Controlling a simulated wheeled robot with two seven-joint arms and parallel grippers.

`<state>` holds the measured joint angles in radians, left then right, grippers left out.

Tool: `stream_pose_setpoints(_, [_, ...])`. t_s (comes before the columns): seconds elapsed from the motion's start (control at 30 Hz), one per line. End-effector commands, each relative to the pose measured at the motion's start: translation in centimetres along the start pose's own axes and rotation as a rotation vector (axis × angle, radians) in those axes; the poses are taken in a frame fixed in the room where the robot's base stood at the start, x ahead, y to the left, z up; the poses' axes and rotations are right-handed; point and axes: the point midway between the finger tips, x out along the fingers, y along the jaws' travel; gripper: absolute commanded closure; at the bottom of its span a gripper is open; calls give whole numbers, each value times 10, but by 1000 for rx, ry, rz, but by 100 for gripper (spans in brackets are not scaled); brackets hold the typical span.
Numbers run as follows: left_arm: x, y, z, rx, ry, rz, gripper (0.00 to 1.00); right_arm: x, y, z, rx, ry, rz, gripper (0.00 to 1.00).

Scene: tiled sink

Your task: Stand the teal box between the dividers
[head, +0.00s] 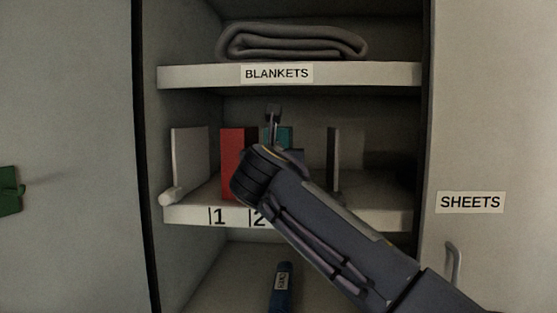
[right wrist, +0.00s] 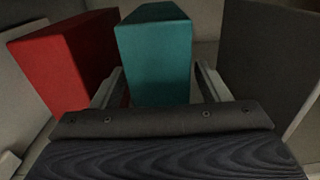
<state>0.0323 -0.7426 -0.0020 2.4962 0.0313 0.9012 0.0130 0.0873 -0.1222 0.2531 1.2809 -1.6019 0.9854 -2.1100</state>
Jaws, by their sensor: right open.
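The teal box (head: 285,137) stands on the middle shelf (head: 190,214), mostly hidden behind my right arm in the head view. In the right wrist view the teal box (right wrist: 155,58) looks upright between the red box (right wrist: 68,65) and the dark right divider (right wrist: 268,55). My right gripper (right wrist: 158,88) is open, one finger near each side of the teal box's near face; I cannot tell whether either touches. The left divider (head: 190,158) and right divider (head: 333,158) stand upright on the shelf. My left gripper is not in view.
The red box (head: 237,160) stands left of the teal box. A shelf marked BLANKETS (head: 385,75), holding a folded grey blanket (head: 290,42), is above. The shelf right of the right divider looks clear. A SHEETS door (head: 485,120) is at right.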

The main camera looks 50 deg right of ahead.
Motion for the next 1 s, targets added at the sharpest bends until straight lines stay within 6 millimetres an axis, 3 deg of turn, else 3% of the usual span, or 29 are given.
stream_pose_setpoints(0.2, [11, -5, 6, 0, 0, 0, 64, -50, 0, -2, 2, -2, 4, 31])
stream_pose_setpoints(0.4, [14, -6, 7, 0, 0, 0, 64, -78, 0, -1, 1, -1, 2, 31])
stream_pose_setpoints(1.0, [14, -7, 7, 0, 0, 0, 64, -86, 0, 0, 0, 0, 0, 31])
